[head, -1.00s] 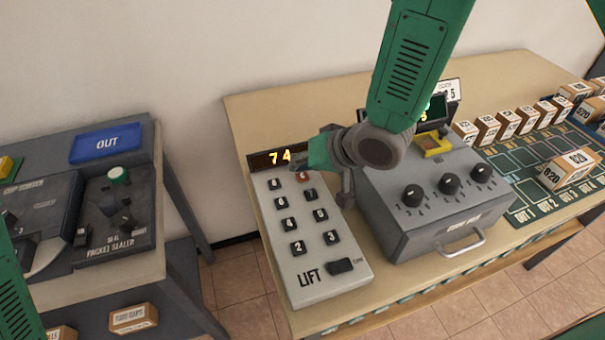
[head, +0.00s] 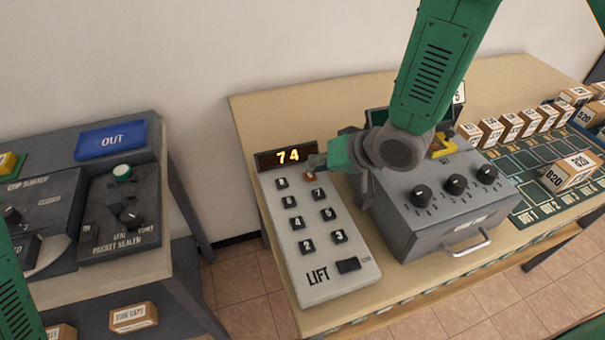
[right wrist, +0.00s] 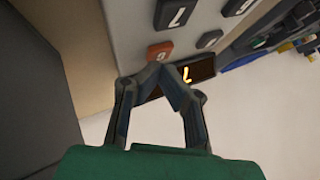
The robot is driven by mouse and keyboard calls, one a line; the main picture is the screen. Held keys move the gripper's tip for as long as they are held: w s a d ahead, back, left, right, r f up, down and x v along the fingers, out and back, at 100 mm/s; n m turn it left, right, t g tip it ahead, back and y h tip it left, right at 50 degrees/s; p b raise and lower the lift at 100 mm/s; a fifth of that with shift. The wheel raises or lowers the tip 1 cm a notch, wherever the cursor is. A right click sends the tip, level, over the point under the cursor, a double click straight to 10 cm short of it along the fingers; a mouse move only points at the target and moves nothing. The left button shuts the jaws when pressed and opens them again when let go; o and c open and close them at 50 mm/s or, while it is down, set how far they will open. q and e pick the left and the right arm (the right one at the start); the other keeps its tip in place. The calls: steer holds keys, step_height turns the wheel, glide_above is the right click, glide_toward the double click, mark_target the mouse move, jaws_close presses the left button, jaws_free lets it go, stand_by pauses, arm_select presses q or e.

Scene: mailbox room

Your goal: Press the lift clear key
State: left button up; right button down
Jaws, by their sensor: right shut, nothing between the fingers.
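The grey LIFT keypad (head: 320,290) lies on the tan table. It has several dark number keys, one orange-red key (head: 310,176) at the top right, and a wider black key (head: 349,265) at the bottom right with small lettering I cannot read. Its display (head: 287,157) shows 74. My right gripper (head: 316,161) is shut and empty at the keypad's top right, close to the orange-red key. In the right wrist view the shut fingertips (right wrist: 160,74) are just by the orange-red key (right wrist: 160,50); I cannot tell whether they touch. My left gripper is out of view.
A grey box with knobs (head: 440,215) and a front handle stands close right of the keypad. Numbered small boxes (head: 571,170) and a green sorting mat (head: 530,205) are farther right. A separate bench with a blue OUT tray (head: 110,139) is at left, across a floor gap.

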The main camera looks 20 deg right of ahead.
steer(key=shift+d+f, duration=0.1)
steer(key=shift+d, duration=0.8)
steer(key=shift+a+f, duration=0.2)
steer(key=shift+a, duration=0.2)
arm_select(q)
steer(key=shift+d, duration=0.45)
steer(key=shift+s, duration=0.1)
arm_select(e)
steer(key=shift+s+d+f, duration=0.1)
